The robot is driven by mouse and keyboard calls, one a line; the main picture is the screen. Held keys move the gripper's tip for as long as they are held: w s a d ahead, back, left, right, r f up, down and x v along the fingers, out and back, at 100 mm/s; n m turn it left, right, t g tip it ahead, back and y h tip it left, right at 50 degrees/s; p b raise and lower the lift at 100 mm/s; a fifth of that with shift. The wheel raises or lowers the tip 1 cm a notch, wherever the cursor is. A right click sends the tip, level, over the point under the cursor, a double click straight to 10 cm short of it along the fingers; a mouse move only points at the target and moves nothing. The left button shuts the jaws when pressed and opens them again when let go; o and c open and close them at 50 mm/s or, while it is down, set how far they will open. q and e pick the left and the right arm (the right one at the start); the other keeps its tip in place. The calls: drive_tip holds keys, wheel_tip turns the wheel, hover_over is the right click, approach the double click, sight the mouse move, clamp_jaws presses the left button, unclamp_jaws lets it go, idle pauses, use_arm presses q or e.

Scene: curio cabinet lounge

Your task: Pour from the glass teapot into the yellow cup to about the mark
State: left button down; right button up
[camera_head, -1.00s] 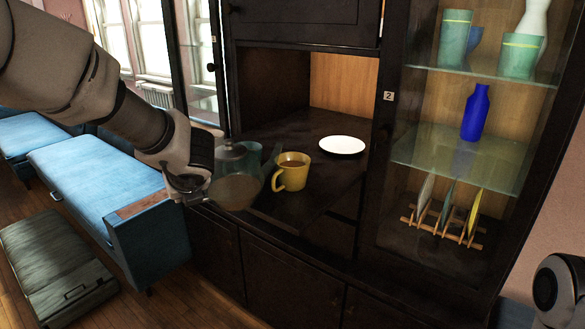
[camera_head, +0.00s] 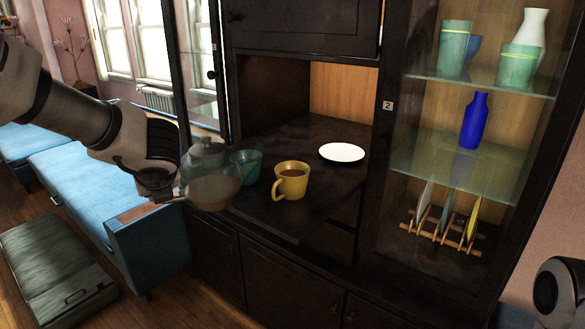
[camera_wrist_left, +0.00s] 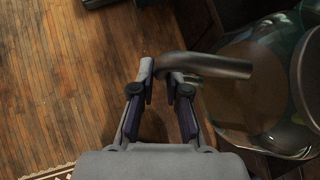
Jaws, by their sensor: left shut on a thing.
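The glass teapot (camera_head: 212,190) holds brown liquid and hangs by the cabinet's front edge, left of the yellow cup and apart from it. It looks about upright; I cannot make out its spout clearly. My left gripper (camera_head: 168,194) is shut on the teapot's handle. In the left wrist view, the gripper's fingers (camera_wrist_left: 164,72) close on the handle (camera_wrist_left: 210,66), and the glass body (camera_wrist_left: 245,100) lies to the right. The yellow cup (camera_head: 291,184) stands upright on the cabinet counter with brown liquid inside, its surface below the rim. No mark on it is visible. My right gripper is out of view.
A teal cup (camera_head: 246,166) stands on the counter just behind the teapot. A white plate (camera_head: 341,152) lies behind and right of the yellow cup. The glass-fronted cabinet side holds vases, a blue bottle (camera_head: 474,120) and a plate rack (camera_head: 440,240). A blue bench (camera_head: 85,185) is at left.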

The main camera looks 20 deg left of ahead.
use_arm(q)
wheel_tip(320, 180, up, 6)
drive_tip(key=p, duration=0.4)
drive_tip(key=shift+f, duration=0.2)
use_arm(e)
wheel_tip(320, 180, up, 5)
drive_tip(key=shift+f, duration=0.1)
use_arm(q)
drive_tip(key=shift+f, duration=0.1)
